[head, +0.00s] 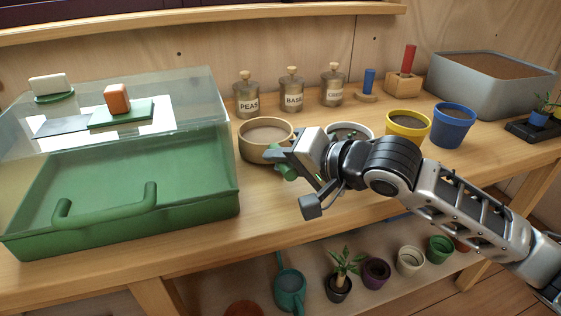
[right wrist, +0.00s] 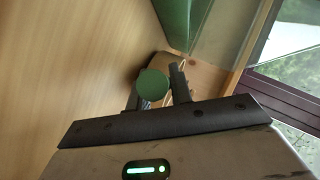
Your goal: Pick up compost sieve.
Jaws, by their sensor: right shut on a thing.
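The compost sieve (head: 266,127) is a round, pale wooden ring with a grey inside and a green handle (head: 285,172). It is on the bench in the middle of the head view, right of the green tray, and looks level. My right gripper (head: 286,160) is shut on the green handle at the sieve's near right side. In the right wrist view the handle's round green end (right wrist: 153,84) shows between the fingers (right wrist: 158,90), with part of the wooden ring behind it. The fingers hide part of the handle. My left gripper is not in view.
A green tray (head: 190,212) with a clear cover stands at the left. Seed jars (head: 291,92) stand behind the sieve. A partly hidden pale pot, a yellow pot (head: 407,134) and a blue pot (head: 452,133) stand to the right. A grey soil bin (head: 465,95) is at the back right.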

